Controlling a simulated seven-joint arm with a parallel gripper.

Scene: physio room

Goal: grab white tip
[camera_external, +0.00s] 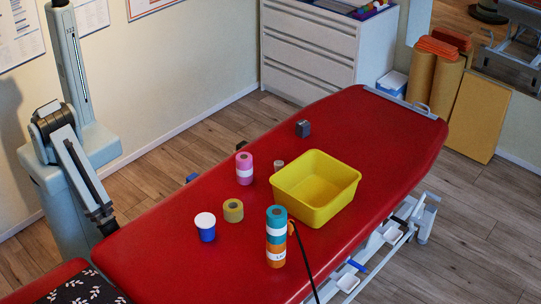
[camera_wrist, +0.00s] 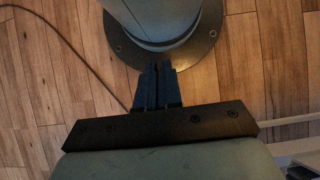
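No thing is plainly a separate white tip. A small whitish roll (camera_external: 278,166) stands on the red treatment table (camera_external: 150,262), just left of the yellow bin. A pink roll with a white band (camera_external: 244,171) and a stack of teal, orange and white rolls (camera_external: 276,238) stand nearby. A blue cup with a white top (camera_external: 205,227) is at the near left. My gripper (camera_external: 104,228) hangs down beside the table's left edge, away from all of these. In the wrist view my gripper's fingers (camera_wrist: 158,68) are together and empty, over the wooden floor.
A yellow bin (camera_external: 317,205) takes up the middle of the table. A yellow-tan roll (camera_external: 233,210) and a dark grey block (camera_external: 303,128) also stand there. A black cord (camera_external: 306,264) runs over the near edge. The far end of the table is clear.

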